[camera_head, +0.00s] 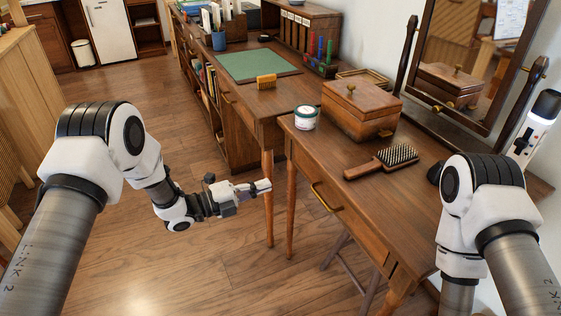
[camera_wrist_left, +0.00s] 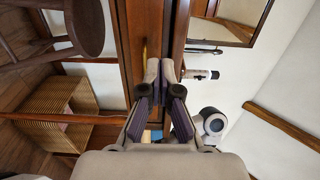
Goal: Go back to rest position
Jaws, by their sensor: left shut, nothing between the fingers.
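My left arm comes in from the left, and its gripper (camera_head: 262,187) hangs over the floor, left of the dressing table and clear of it. Its fingers are together and hold nothing. In the left wrist view the two fingers of the left gripper (camera_wrist_left: 161,72) meet near the middle of the picture. My right arm shows at the right edge, bent beside the dressing table. Its gripper cannot be made out in either view.
The dressing table (camera_head: 333,174) bears a wooden box (camera_head: 358,112), a white jar (camera_head: 305,118) and a hairbrush (camera_head: 383,161), with a mirror (camera_head: 471,62) behind. Open wooden floor (camera_head: 150,257) lies left.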

